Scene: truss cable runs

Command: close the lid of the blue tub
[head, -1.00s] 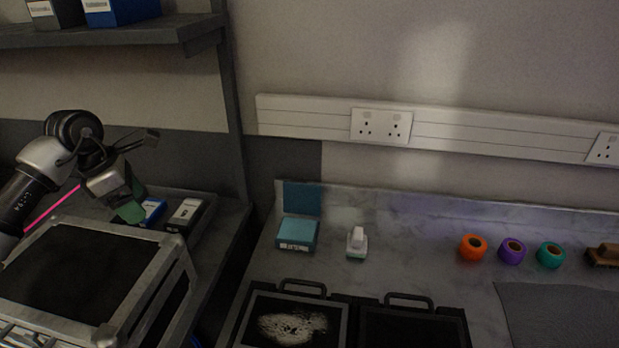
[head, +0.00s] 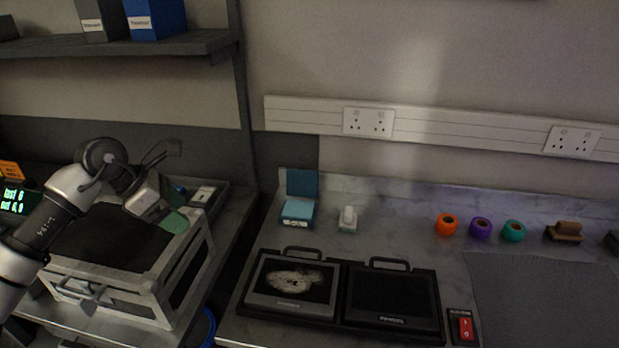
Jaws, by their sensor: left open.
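The small blue tub (head: 297,213) stands on the marble-look worktop, near its back left corner. Its lid (head: 303,183) stands upright at the back edge, so the tub is open. A pale label is on its front. My left gripper (head: 176,222) has green fingertips and is open, over the grey framed case to the left of the tub. It is well apart from the tub and lid. My right gripper is out of view.
A white object (head: 348,218) stands just right of the tub. Two black-framed panels (head: 340,297) with handles lie in front. Tape rolls (head: 481,227) and a brush (head: 566,231) sit further right. The framed case (head: 130,262) and a shelf upright are on the left.

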